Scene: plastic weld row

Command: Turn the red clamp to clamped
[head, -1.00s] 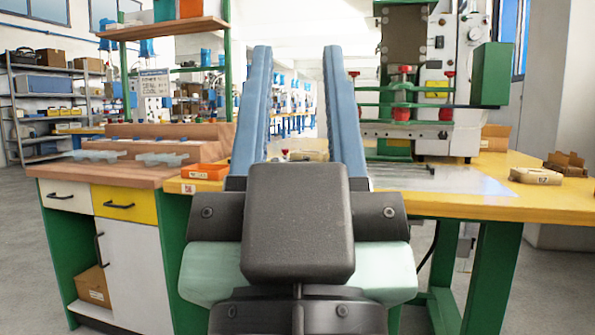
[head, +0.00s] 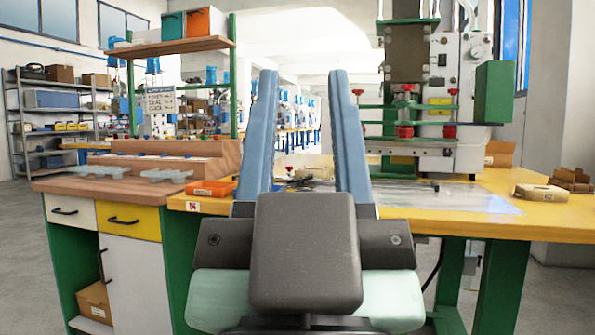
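The head view shows several red-handled clamp parts on the machine at the back right. A red knob (head: 406,88) tops a green bar, and a red knob (head: 405,132) sits below it. Another red knob (head: 358,92) is at the left, and one more red part (head: 449,132) is at the right. I cannot tell which is the red clamp or how it is turned. My gripper (head: 301,75) is open in the middle of the view, its two blue fingers wide apart and empty. It is in front of the yellow table, left of the machine.
The yellow table (head: 470,222) spans the middle and right. A wooden-topped cabinet (head: 133,240) stands at the left. A green box (head: 493,92) juts from the machine.

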